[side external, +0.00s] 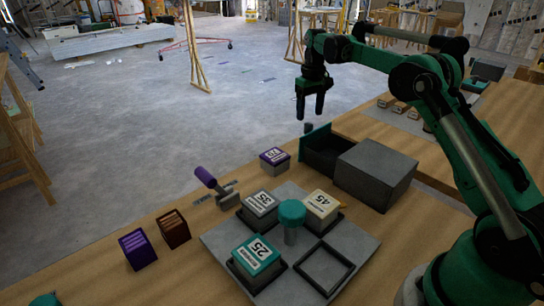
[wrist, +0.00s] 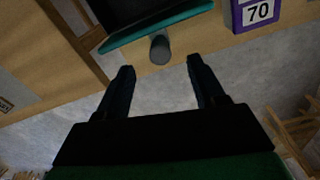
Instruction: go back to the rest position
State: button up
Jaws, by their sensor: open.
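My gripper (side external: 310,106) hangs above the far edge of the table in the side view, fingers pointing down. It is open and empty. In the wrist view, its two dark fingers (wrist: 160,82) stand apart with floor between them. Below it is a grey box with an open drawer (side external: 374,168), which has a dark inside and a green front. A dark grey knob on the drawer front shows in the wrist view (wrist: 160,50), beyond the fingertips and apart from them.
A grey panel (side external: 219,241) carries blocks marked 35, 45 and 25, a green-topped post (side external: 292,216) and an empty square frame (side external: 325,268). A purple block marked 70 (side external: 275,160), a purple-handled lever (side external: 214,186) and two slotted blocks (side external: 138,248) stand nearby. The air around my gripper is clear.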

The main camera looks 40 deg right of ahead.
jog(key=s+a+r+n+t, duration=0.1)
jog(key=s+a+r+t, duration=0.1)
jog(key=s+a+r, duration=0.3)
jog(key=s+a+r+t, duration=0.2)
jog(key=a+r, duration=0.2)
jog(key=a, duration=0.2)
jog(key=s+a+f+n+t, duration=0.1)
jog(key=s+a+f+t, duration=0.2)
jog(key=s, duration=0.8)
jog(key=a+f, duration=0.2)
jog(key=a, duration=0.2)
jog(key=shift+a, duration=0.25)
jog(key=o, duration=0.4)
jog(key=shift+c, duration=0.2)
jog(key=shift+o, duration=1.1)
jog(key=w+d+r+g, duration=0.3)
jog(key=w+d+r, duration=0.3)
jog(key=d+r, duration=0.1)
jog(key=shift+w+d+r+h, duration=0.2)
jog(key=shift+r+h, duration=0.2)
jog(key=shift+r, duration=0.15)
jog(key=w+d+r+g, duration=0.1)
jog(key=d+g, duration=0.1)
jog(key=d, duration=0.4)
jog(key=w+d+r+g, duration=0.2)
jog(key=d, duration=0.3)
notch_tip(320, 180, down, 10)
jog(key=shift+s+d+y, duration=0.15)
jog(key=shift+d+y, duration=0.05)
jog(key=shift+y, duration=0.2)
